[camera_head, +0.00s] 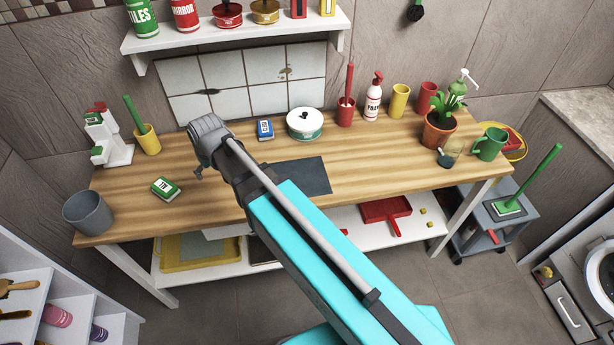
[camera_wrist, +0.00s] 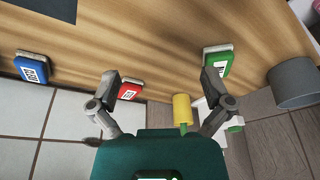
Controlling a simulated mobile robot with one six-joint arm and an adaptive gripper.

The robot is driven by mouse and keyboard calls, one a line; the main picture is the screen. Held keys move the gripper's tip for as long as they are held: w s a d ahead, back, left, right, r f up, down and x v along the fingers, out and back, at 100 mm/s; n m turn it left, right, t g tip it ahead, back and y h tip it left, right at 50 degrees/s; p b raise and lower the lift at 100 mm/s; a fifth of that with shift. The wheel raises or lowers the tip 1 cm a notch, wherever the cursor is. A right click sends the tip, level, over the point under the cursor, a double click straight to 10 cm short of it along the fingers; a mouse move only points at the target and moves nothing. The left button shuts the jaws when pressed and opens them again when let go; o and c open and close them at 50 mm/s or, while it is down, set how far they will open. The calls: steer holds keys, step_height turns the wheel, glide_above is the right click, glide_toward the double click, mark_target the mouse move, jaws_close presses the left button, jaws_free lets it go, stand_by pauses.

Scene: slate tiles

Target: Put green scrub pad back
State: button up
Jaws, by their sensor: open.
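A green scrub pad (camera_head: 165,188) with a white label lies on the wooden table near its left end. It also shows in the wrist view (camera_wrist: 217,60), close to the right fingertip. My gripper (camera_head: 196,163) is over the table to the right of this pad. In the wrist view my gripper (camera_wrist: 162,80) is open, with nothing between its fingers. A red pad (camera_wrist: 130,90) lies near the left finger, and a blue pad (camera_wrist: 33,67) is farther left. The head view shows the blue pad (camera_head: 265,129); the red pad there is hidden behind my arm.
A white stand (camera_head: 110,142) with red and green parts stands at the back left. A yellow cup (camera_head: 147,140) with a green handle is beside it. A grey cup (camera_head: 88,212) stands at the left corner. A white round tin (camera_head: 304,123) and dark mat (camera_head: 305,176) lie right of my gripper.

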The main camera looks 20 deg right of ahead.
steer(key=s+d+m+g, duration=0.1)
steer(key=s+d+m, duration=0.2)
steer(key=d, duration=1)
steer(key=s+d+m+g+h, duration=0.1)
steer(key=s+d+m, duration=0.1)
steer(key=s+d, duration=0.5)
steer(key=d, duration=0.6)
steer(key=shift+f+m+g+h, duration=0.3)
steer(key=shift+f+m+g, duration=0.05)
steer(key=shift+m+g, duration=0.05)
